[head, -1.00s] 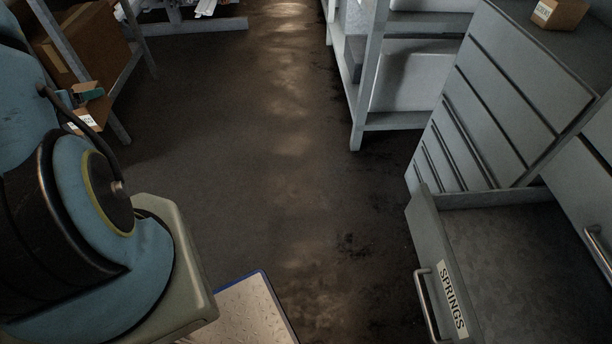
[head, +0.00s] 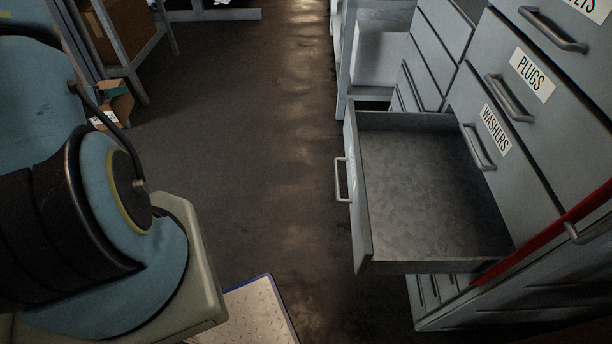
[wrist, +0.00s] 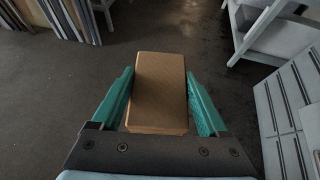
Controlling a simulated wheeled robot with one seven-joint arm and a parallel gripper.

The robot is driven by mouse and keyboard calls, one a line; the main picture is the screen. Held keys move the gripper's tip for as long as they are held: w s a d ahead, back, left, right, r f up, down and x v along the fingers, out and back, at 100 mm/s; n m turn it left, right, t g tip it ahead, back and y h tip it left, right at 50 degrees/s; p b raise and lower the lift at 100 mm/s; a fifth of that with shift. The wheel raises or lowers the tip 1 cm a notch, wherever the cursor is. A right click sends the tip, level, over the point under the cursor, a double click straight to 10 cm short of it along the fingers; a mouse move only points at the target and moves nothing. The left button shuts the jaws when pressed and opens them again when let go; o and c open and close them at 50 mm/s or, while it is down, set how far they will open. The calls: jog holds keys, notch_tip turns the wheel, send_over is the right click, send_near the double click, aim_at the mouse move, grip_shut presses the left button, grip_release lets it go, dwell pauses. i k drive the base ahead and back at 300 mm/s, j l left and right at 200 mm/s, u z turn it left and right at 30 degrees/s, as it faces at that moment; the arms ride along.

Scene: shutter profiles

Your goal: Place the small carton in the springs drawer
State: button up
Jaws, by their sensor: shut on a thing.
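My gripper (wrist: 160,98) is shut on a small brown carton (wrist: 159,85), which sits between its two green fingers in the wrist view. In the head view the carton (head: 104,121) shows at the far left, partly hidden behind my arm. The springs drawer (head: 435,190) is pulled open at the right of the head view and its inside is empty. Its label is seen too edge-on to read now. The carton is well to the left of the drawer, apart from it.
Shut drawers marked PLUGS (head: 533,75) and WASHERS (head: 496,130) stand right of and above the open drawer. A red strip (head: 545,238) runs along the cabinet. Shelving stands behind. The dark floor (head: 255,160) between my arm and the drawer is clear.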

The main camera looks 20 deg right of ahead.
aim_at(441, 198)
jog(key=k, duration=1.55)
jog(key=k+l+u, duration=0.1)
jog(key=k+u, duration=0.35)
jog(key=i+l, duration=0.55)
jog(key=l, duration=0.15)
